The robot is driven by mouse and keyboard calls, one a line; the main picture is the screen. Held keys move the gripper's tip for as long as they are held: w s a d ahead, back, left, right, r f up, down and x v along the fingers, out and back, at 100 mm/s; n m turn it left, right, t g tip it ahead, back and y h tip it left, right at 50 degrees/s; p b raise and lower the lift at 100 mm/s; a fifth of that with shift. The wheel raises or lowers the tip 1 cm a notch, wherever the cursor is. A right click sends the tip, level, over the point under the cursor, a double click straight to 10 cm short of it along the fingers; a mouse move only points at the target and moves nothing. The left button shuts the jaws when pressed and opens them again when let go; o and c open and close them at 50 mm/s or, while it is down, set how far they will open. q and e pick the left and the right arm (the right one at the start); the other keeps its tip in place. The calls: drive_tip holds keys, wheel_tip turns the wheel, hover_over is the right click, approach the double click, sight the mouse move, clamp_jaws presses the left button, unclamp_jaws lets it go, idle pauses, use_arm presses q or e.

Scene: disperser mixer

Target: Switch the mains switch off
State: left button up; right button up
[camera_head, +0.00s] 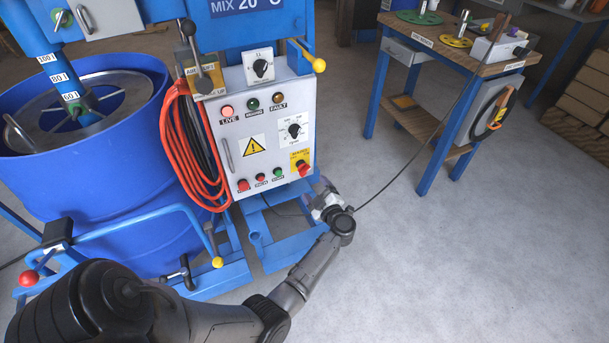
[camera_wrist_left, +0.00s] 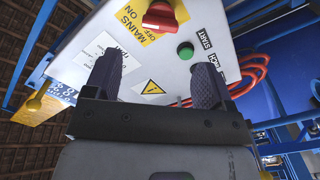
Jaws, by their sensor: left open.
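The mains switch (camera_head: 303,169) is a red rotary knob on a yellow plate, at the lower right of the grey control panel (camera_head: 228,145). My right gripper is out of view.
A green START button (camera_wrist_left: 185,50) is close to the switch. A row of push buttons (camera_head: 260,181) runs along the panel's bottom. An orange cable coil (camera_head: 190,150) hangs at the panel's left. A blue drum (camera_head: 120,180) stands left; a wooden-topped bench (camera_head: 450,50) stands right, with open floor between.

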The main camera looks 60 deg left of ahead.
sight(305, 172)
use_arm(q)
drive_tip(key=a+b, duration=0.1)
drive_tip(key=a, duration=0.1)
drive_tip(key=a+b, duration=0.1)
drive_tip(key=a, duration=0.2)
drive_tip(key=w+a+b, duration=0.1)
drive_tip(key=a, duration=0.2)
drive_tip(key=shift+f, duration=0.1)
drive_tip(key=shift+a, duration=0.5)
drive_tip(key=shift+c, duration=0.4)
drive_tip(key=c, duration=0.9)
drive_tip(key=shift+o, duration=0.2)
